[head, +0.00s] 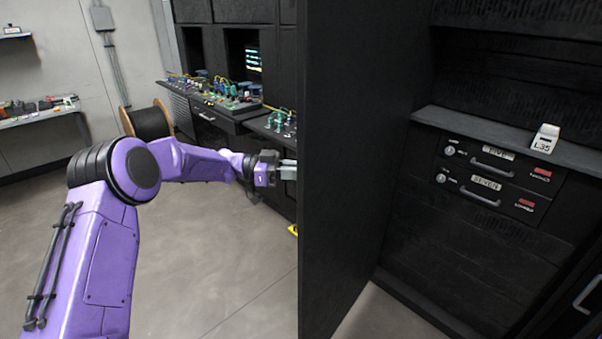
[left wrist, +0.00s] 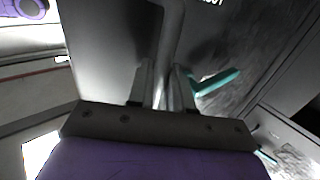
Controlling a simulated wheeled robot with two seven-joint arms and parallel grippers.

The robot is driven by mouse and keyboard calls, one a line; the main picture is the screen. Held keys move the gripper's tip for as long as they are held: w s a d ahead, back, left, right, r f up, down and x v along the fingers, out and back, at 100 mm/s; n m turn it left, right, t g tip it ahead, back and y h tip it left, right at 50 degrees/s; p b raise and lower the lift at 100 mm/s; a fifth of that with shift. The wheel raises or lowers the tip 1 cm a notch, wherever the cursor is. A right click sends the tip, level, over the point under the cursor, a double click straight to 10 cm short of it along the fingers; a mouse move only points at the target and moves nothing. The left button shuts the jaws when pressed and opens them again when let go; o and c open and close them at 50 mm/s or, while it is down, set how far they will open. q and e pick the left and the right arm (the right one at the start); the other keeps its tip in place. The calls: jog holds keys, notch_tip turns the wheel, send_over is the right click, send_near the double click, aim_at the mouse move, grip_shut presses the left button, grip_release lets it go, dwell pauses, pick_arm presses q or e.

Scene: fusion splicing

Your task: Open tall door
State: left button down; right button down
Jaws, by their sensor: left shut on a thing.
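The tall door (head: 350,140) is a dark panel that stands swung out from its cabinet, with the cabinet's inside showing to its right. My left gripper (head: 286,170) reaches the door's left edge, and its fingertips are partly hidden by the door. In the left wrist view my gripper (left wrist: 162,90) is shut on a pale grey door handle (left wrist: 172,35), which runs up between the fingers against the dark door face (left wrist: 105,40). My right gripper is in neither view.
Inside the cabinet are two labelled drawers (head: 492,172) below a shelf (head: 470,124), which holds a white tag marked L35 (head: 545,138). Behind my left arm are a console (head: 225,100) and a cable spool (head: 147,122). Open floor (head: 220,270) lies left of the door.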

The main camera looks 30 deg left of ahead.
pick_arm(q)
jog(key=shift+r, duration=0.25)
jog(key=c, duration=1.4)
grip_release()
jog(key=shift+w, duration=0.1)
jog(key=shift+o, duration=1.1)
jog(key=shift+d, duration=0.1)
jog(key=shift+w+d+f, duration=0.1)
jog(key=shift+w, duration=0.05)
jog(key=b+v, duration=0.3)
jog(key=v, duration=0.7)
jog(key=shift+a+b, duration=0.25)
jog(key=shift+b, duration=0.1)
